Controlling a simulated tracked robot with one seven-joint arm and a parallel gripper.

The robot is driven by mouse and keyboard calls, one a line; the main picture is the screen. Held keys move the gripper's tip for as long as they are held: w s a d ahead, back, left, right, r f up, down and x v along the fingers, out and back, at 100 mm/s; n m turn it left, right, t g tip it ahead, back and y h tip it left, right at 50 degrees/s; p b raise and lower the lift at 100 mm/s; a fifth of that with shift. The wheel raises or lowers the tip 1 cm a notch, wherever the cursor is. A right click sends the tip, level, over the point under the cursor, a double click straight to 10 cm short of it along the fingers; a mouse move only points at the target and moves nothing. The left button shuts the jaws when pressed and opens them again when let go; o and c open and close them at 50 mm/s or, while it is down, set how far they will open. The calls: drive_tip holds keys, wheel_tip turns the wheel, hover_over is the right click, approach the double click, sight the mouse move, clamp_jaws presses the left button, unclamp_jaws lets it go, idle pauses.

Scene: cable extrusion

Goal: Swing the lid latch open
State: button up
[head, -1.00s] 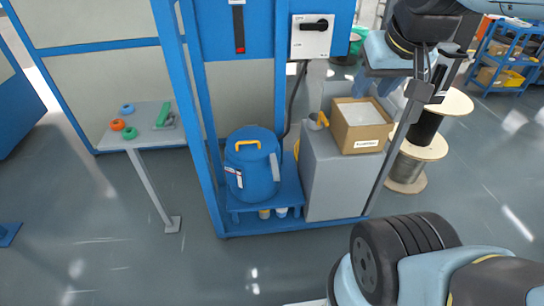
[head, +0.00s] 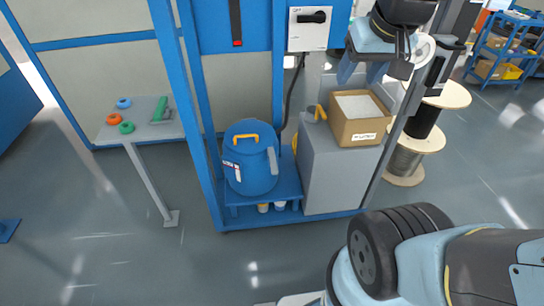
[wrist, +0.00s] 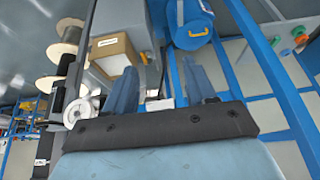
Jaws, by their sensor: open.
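A blue drum (head: 250,175) with a lid and a yellow handle (head: 243,137) stands on a low blue shelf inside the blue frame. A narrow grey strip (head: 272,160), possibly the latch, shows on the drum's right side; I cannot tell its exact shape. My gripper (head: 362,76) is above and to the right of the drum, over the box and cabinet, touching neither as far as I can see. In the wrist view, my gripper (wrist: 160,70) has its two blue fingers wide apart and nothing between them. The drum (wrist: 190,15) shows at the top of that view.
A cardboard box (head: 361,129) and a grey cup-like piece with yellow sit on the grey cabinet (head: 335,180), right of the drum. Blue posts (head: 190,120) flank the drum's left. A switch box (head: 310,28) hangs above. A small table (head: 140,131) with colored rings stands left.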

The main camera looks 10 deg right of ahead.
drive_tip(key=w+a+f+g, duration=0.25)
drive_tip(key=w+f, duration=0.35)
drive_tip(key=w, duration=0.5)
drive_tip(key=g, duration=0.3)
hover_over(275, 169)
wheel_tip(275, 169, down, 32)
wheel_tip(275, 169, down, 15)
drive_tip(key=shift+r, duration=0.1)
clamp_jaws()
